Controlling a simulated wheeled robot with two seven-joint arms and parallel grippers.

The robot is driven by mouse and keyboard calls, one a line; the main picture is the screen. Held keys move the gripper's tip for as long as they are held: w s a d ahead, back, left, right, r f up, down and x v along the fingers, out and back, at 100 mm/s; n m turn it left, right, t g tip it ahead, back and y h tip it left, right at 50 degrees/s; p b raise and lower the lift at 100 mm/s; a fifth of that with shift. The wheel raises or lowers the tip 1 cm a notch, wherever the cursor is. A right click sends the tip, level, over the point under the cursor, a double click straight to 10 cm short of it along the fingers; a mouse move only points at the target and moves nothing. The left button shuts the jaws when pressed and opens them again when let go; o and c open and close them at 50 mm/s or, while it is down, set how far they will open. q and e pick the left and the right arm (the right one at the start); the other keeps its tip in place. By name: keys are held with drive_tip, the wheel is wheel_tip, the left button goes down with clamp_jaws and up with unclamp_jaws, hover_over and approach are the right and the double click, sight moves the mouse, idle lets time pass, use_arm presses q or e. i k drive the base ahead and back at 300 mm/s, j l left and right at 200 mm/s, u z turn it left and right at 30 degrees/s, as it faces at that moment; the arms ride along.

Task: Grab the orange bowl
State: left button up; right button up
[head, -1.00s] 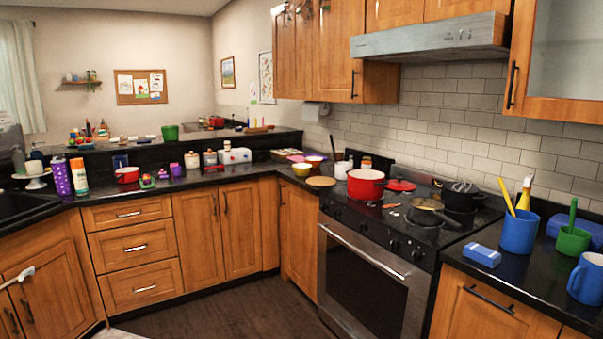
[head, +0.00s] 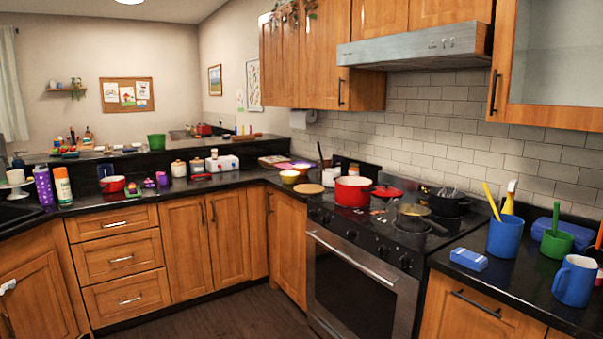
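A small yellow-orange bowl (head: 289,177) stands on the dark counter in the corner, left of the stove, in the head view. A second small bowl (head: 302,168) sits just behind it, partly hidden and orange-toned on its outside. At this size I cannot tell for certain which one is the orange bowl. Neither of my grippers can be made out in the head view. A small pale piece (head: 8,287) shows at the left edge in front of the cabinet; I cannot tell what it is.
A round wooden board (head: 308,189) lies right of the bowls. A red pot (head: 353,191) and a pan (head: 412,211) stand on the stove (head: 365,270). The floor (head: 215,318) before the cabinets is clear.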

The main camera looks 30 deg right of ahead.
sight(301, 170)
drive_tip(key=i+l+z, duration=0.3)
drive_tip(key=i, duration=0.2)
drive_tip(key=i+z, duration=0.35)
drive_tip(key=i, duration=0.15)
drive_tip(key=i+z, duration=0.1)
drive_tip(key=i, duration=2.3)
